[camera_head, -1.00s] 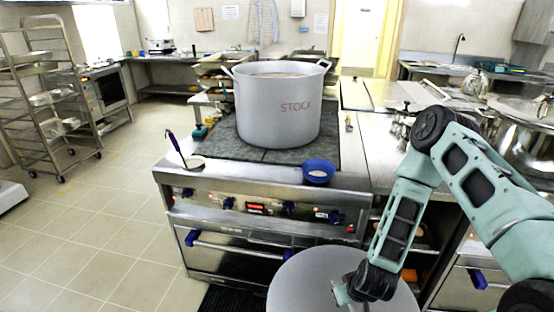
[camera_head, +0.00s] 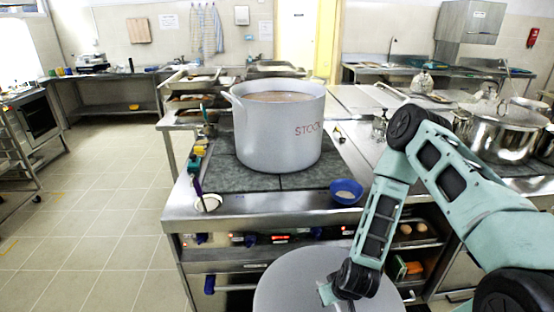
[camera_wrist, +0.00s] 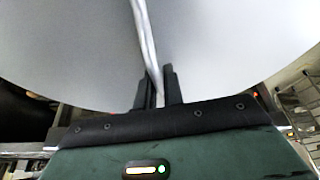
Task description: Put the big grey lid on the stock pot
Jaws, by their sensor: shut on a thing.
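The big grey lid (camera_head: 290,285) is a wide flat disc held in front of the stove, below the cooktop's height in the picture. My gripper (camera_head: 332,292) is over the lid, shut on its handle; the wrist view shows the fingers (camera_wrist: 158,92) closed around the thin grey handle bar (camera_wrist: 146,45), with the lid (camera_wrist: 75,50) filling the picture beyond. The stock pot (camera_head: 270,138), a large light grey pot marked STOCK in red, stands upright on the dark cooktop (camera_head: 215,180). Its top is open and brownish content shows inside. The lid is apart from the pot.
A blue bowl (camera_head: 346,191) and a small white dish (camera_head: 208,202) with a purple-handled utensil sit on the stove's front edge. A shiny steel pot (camera_head: 497,135) stands on the right counter. Open tiled floor (camera_head: 110,200) lies to the left.

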